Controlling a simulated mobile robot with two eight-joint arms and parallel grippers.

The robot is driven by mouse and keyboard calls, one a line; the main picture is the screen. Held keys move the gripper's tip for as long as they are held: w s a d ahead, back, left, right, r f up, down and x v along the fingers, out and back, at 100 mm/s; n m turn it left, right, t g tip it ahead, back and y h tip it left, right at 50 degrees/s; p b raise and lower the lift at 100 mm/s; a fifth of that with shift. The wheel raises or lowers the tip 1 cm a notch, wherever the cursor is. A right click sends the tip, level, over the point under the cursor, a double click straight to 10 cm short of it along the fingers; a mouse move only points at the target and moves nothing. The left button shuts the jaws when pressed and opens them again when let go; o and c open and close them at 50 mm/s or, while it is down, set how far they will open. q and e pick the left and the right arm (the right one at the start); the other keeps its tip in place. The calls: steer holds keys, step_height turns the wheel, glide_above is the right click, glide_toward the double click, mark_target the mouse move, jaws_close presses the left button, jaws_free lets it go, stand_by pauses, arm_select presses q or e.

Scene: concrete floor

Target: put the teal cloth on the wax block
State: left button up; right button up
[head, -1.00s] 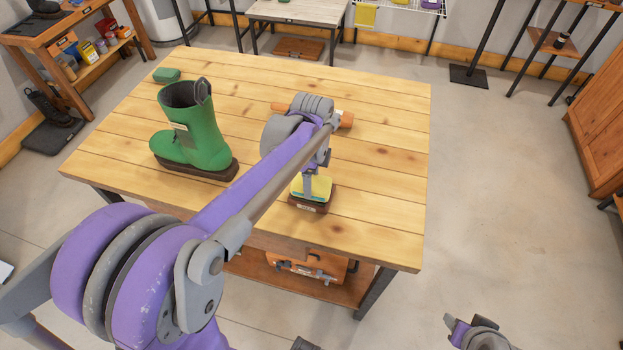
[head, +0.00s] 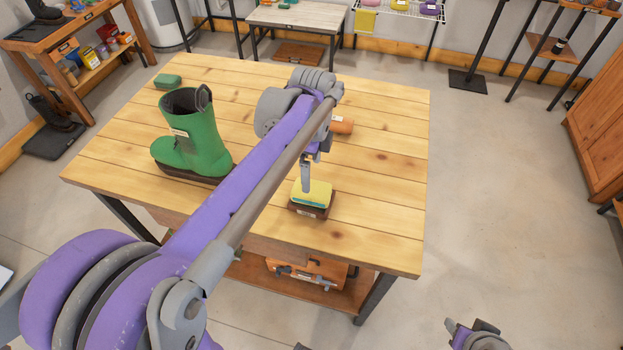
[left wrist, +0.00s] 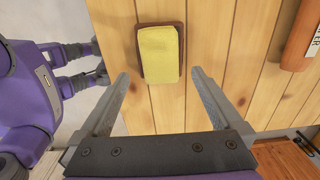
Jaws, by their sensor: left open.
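A dark brown block with a small label, likely the wax block (head: 310,212), sits near the table's front edge. On it lies a flat pad with a yellow top (head: 316,187) and a thin teal layer (head: 312,200) along its lower edge; I cannot tell whether this is one piece or two. In the left wrist view, the yellow top (left wrist: 158,55) covers most of the brown block. My left gripper (head: 306,188) is open and empty just above the pad; its fingers (left wrist: 160,74) show either side. My right gripper (head: 468,328) is low at the right, its jaws unclear.
A green boot (head: 195,140) stands on the wooden table (head: 375,200) left of my left arm. A small green block (head: 167,81) lies at the table's back left. An orange cylinder (head: 342,126) lies behind the gripper. The table's right side is clear.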

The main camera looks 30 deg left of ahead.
arm_select(q)
step_height(320, 180, up, 4)
steer(key=s+d+f+n+t, duration=0.2)
steer(key=s+d+f+n, duration=0.1)
steer(key=s+f+n, duration=0.2)
steer(key=s+d+f+n+t, duration=0.3)
steer(key=s+f+n, duration=0.3)
steer(key=s+n, duration=0.4)
steer(key=shift+s+d+f, duration=0.15)
steer(key=shift+d+f, duration=0.15)
steer(key=shift+d, duration=0.1)
stand_by(0.6)
